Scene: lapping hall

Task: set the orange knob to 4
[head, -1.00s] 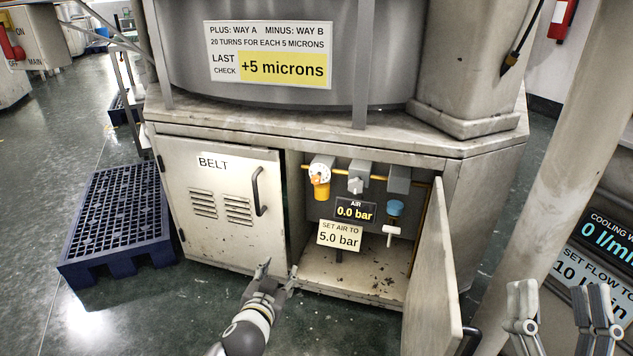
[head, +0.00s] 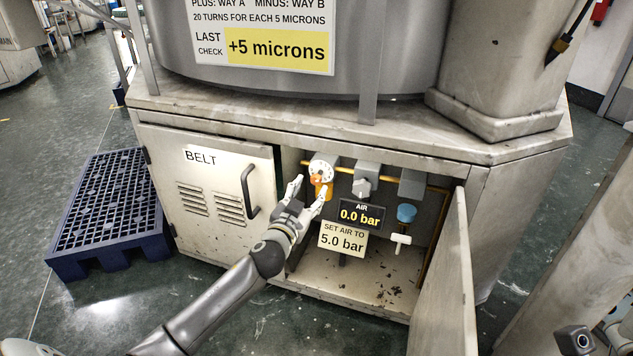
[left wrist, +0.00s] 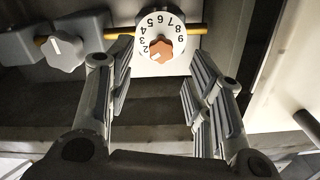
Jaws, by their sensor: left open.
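The orange knob (head: 317,180) sits on a white numbered dial (head: 322,168) inside the open cabinet bay. In the left wrist view the orange knob (left wrist: 162,48) is at top centre, and the dial's digits 2 to 9 curve around it. The knob's pointer seems to be on the side of the low digits, near 2; the exact setting is hard to tell. My left gripper (head: 309,187) is open and empty just in front of the knob, its fingers apart from it in the left wrist view (left wrist: 158,85). Part of my right gripper (head: 600,338) shows at the bottom right corner.
A grey knob (head: 362,187) and a blue knob (head: 406,212) are to the right. The air display (head: 361,215) reads 0.0 bar, above a sign (head: 342,239) saying 5.0 bar. The open door (head: 445,275) bounds the bay's right; the BELT door (head: 215,200) is shut.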

